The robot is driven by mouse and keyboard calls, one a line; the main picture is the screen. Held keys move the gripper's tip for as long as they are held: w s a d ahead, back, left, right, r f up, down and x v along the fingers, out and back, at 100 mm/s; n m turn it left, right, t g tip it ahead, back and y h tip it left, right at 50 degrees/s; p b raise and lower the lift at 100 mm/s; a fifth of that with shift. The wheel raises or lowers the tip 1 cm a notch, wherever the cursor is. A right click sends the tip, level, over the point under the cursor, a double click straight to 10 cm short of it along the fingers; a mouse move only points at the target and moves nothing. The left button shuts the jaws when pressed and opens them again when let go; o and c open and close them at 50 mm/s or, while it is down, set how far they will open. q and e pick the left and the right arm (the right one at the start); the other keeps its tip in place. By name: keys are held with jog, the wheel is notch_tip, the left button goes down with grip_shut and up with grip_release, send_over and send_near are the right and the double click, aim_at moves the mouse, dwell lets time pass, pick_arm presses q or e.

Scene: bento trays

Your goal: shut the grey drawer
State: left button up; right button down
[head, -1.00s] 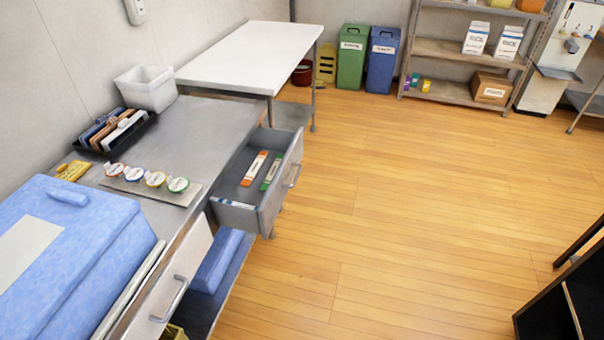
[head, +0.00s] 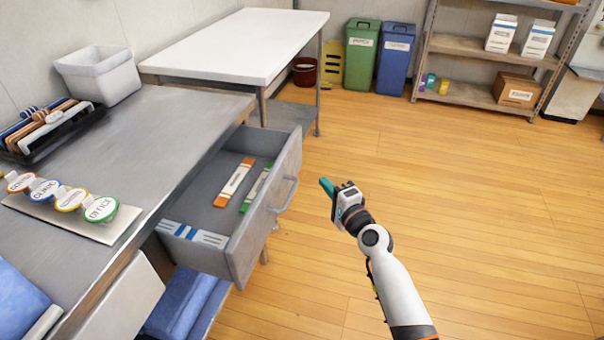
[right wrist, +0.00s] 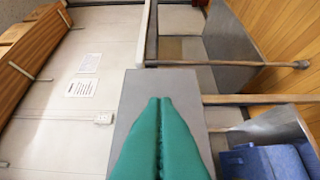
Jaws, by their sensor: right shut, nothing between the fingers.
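The grey drawer (head: 253,248) stands pulled out from the grey workbench, its handle (head: 286,194) facing right. Inside it lie an orange-and-white item (head: 234,183), a green-and-white item (head: 255,188) and a blue-and-white strip (head: 193,234). My right gripper (head: 327,187) is shut and empty. It is to the right of the drawer front and handle, apart from them. In the right wrist view its green fingers (right wrist: 159,105) are pressed together before a grey panel (right wrist: 185,85); I cannot tell for certain whether that is the drawer. My left gripper is not in view.
The workbench top (head: 165,125) holds a white bin (head: 98,75), a black rack (head: 50,140) and a board with several round labelled lids (head: 60,212). A white table (head: 235,45) stands behind. The wooden floor (head: 450,200) on the right is clear.

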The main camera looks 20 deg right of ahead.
aim_at(295, 162)
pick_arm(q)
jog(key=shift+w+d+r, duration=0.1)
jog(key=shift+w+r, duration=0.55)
pick_arm(e)
jog(key=shift+w+a+f, duration=0.1)
jog(key=shift+w+a, duration=0.6)
jog(key=shift+w, duration=0.55)
jog(key=shift+w+a+r, duration=0.1)
jog(key=shift+w+a, duration=0.65)
jog(key=shift+w, duration=0.5)
jog(key=shift+w+a+f, duration=0.1)
jog(key=shift+w+a, duration=0.6)
jog(key=shift+w, duration=0.55)
